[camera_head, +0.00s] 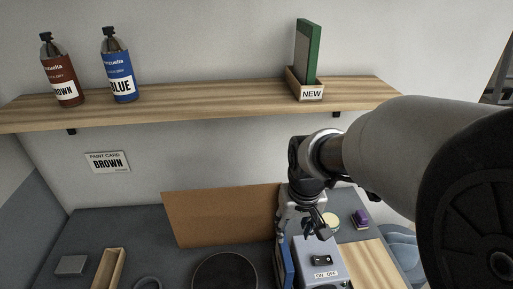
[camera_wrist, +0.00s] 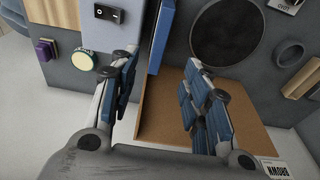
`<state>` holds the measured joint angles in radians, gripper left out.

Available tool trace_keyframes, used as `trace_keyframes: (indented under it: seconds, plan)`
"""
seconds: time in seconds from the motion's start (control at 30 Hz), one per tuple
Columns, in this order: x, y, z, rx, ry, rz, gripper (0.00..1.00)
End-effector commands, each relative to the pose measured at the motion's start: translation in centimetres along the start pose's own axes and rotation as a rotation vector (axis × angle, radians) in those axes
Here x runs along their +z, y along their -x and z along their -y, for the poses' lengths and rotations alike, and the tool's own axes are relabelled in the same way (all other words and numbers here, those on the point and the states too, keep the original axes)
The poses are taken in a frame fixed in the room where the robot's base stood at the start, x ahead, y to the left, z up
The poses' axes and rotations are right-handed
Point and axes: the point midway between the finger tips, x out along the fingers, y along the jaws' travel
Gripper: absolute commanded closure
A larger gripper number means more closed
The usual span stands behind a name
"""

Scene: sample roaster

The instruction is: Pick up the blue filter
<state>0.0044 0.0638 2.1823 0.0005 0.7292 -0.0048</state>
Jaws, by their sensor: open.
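The blue filter (camera_head: 286,263) is a thin blue panel standing along the left side of a grey switch box (camera_head: 315,258). In the wrist view the blue filter (camera_wrist: 161,36) shows at the top, next to the grey box (camera_wrist: 105,22). My gripper (camera_head: 312,222) is above the box's back end. In the wrist view its blue-padded fingers (camera_wrist: 160,68) are spread apart with nothing held between them. The filter's lower end appears in the gap between the fingers, beyond them. I cannot tell the exact distance to it.
A black round disc (camera_head: 225,272) lies left of the filter. A purple object (camera_head: 361,219) and a yellowish button (camera_head: 331,221) are to the right. The shelf (camera_head: 200,97) above holds two bottles and a green panel (camera_head: 307,52) in a NEW holder.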

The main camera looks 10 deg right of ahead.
Motion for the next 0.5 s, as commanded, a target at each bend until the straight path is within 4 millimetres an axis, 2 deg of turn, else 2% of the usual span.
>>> trace_keyframes:
  seconds: [0.1, 0.2, 0.37, 0.5]
  plan:
    - [-1.4, -1.9, 0.0, 0.000, 0.000, 0.033, 0.57]
    - [-1.9, -2.9, 0.0, 0.000, 0.000, 0.044, 0.57]
    - [-1.9, -5.0, 0.0, 0.000, 0.000, 0.049, 0.57]
    - [-1.6, -8.1, 0.0, 0.000, 0.000, 0.052, 0.57]
